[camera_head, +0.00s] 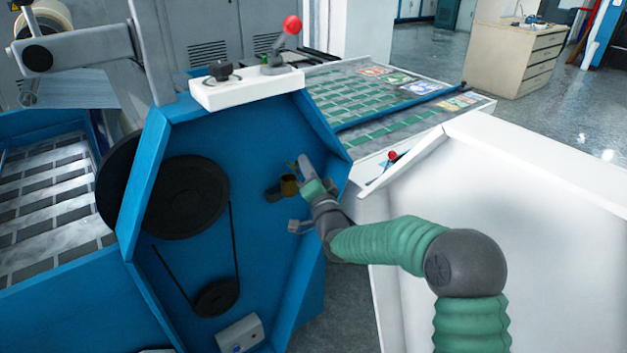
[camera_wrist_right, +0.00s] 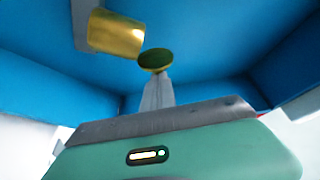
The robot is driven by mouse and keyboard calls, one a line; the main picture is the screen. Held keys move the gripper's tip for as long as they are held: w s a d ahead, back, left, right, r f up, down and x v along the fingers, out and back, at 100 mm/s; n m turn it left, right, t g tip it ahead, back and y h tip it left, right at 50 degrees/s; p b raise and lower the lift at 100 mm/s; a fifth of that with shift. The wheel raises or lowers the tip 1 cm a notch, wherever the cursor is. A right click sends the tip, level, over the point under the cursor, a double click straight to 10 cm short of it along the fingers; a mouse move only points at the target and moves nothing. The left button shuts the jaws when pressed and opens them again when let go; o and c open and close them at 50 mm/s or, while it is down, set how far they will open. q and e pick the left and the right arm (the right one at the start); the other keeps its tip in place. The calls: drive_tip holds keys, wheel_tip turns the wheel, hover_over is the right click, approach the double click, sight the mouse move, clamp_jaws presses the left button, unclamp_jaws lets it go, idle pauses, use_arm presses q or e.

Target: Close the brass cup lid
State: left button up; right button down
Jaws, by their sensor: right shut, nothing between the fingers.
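The brass cup (camera_head: 289,187) sits on a dark bracket on the blue side panel of the machine. It shows large in the right wrist view (camera_wrist_right: 115,36), at the upper left. Its round lid (camera_wrist_right: 156,59) is a dark, brass-rimmed disc beside the cup's right end, not covering it. My right gripper (camera_head: 304,163) is shut and empty, close to the cup on its right. In the wrist view its fingertips (camera_wrist_right: 157,82) are just below the lid; I cannot tell whether they touch it. My left gripper is not in view.
The blue panel (camera_head: 262,135) has black pulleys (camera_head: 185,195) and a belt on its left. A small grey bracket (camera_head: 298,226) sticks out below the cup. A white control box (camera_head: 246,88) sits on top.

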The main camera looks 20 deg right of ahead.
sight(291, 166)
drive_tip(key=a+n+y+b, duration=0.1)
drive_tip(key=n+y+b, duration=0.1)
drive_tip(key=n+b, duration=0.1)
drive_tip(key=a+n+y+b, duration=0.1)
drive_tip(key=n+y+b, duration=0.1)
drive_tip(key=n, duration=0.3)
drive_tip(key=s+a+n+y+b, duration=0.1)
drive_tip(key=n+y+b, duration=0.1)
drive_tip(key=n+b, duration=0.2)
drive_tip(key=shift+f+n+t+b, duration=0.3)
drive_tip(key=shift+f+n+t, duration=0.1)
drive_tip(key=shift+n, duration=0.2)
drive_tip(key=shift+s+a+f+n+y+b, duration=0.15)
drive_tip(key=shift+n+y+b, duration=0.25)
drive_tip(key=shift+n, duration=0.4)
drive_tip(key=shift+a+n+y+b, duration=0.25)
drive_tip(key=shift+n+y, duration=0.15)
drive_tip(key=shift+n, duration=0.4)
drive_tip(key=shift+g, duration=0.3)
drive_tip(key=shift+f, duration=0.15)
